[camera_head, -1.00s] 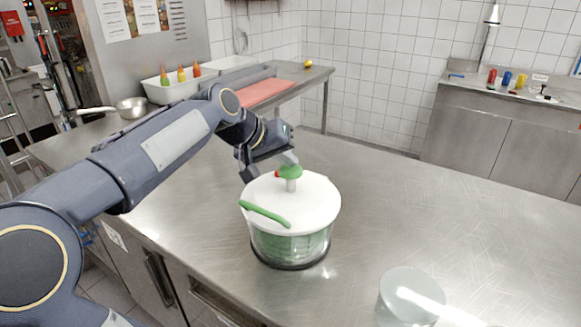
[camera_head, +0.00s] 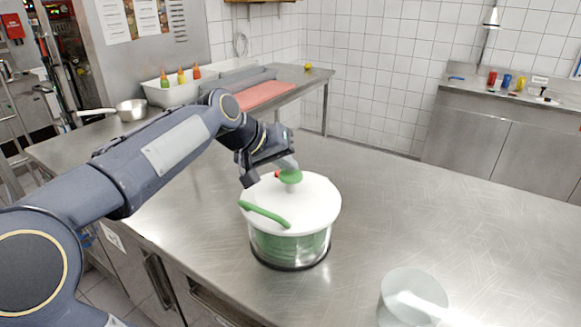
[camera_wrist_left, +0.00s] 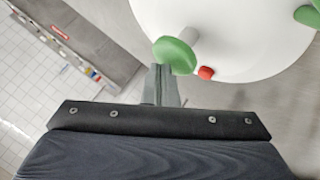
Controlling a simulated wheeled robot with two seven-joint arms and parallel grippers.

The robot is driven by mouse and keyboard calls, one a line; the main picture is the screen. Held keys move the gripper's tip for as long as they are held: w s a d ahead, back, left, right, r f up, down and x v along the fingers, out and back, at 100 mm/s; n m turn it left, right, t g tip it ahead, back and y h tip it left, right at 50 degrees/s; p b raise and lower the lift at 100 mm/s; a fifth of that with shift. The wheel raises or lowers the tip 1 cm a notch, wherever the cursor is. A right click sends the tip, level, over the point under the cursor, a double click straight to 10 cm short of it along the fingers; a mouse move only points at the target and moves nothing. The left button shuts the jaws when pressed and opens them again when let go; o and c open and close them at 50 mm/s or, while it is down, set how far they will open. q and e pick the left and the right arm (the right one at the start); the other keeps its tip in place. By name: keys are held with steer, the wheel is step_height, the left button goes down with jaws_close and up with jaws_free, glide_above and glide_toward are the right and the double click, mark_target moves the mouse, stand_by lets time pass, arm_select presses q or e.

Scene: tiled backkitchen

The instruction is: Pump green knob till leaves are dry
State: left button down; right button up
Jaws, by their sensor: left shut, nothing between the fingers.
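The salad spinner (camera_head: 290,235) stands upright on the steel counter, with a white lid (camera_head: 312,200) and a clear bowl. Green shows through the bowl wall; I cannot tell leaves from basket. The green knob (camera_head: 291,177) sits low on its stem at the lid's centre. A green handle (camera_head: 264,214) lies on the lid's near left. My left gripper (camera_head: 288,164) is shut and empty, its tips at the top of the knob. In the left wrist view the shut fingers (camera_wrist_left: 162,84) reach the knob (camera_wrist_left: 175,56), beside a red button (camera_wrist_left: 206,72). My right gripper is not in view.
A translucent container (camera_head: 412,297) stands on the counter at the front right. A pan (camera_head: 131,110) and a white bin with bottles (camera_head: 172,92) are at the back left. The counter right of the spinner is clear.

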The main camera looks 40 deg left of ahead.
mark_target(287, 175)
arm_select(q)
steer(key=shift+f+b, duration=0.6)
steer(key=shift+f, duration=0.25)
stand_by(0.3)
steer(key=shift+r, duration=0.15)
steer(key=shift+r+p, duration=1.9)
steer(key=shift+r, duration=0.2)
step_height(287, 175, up, 5)
steer(key=p, duration=0.4)
stand_by(1.6)
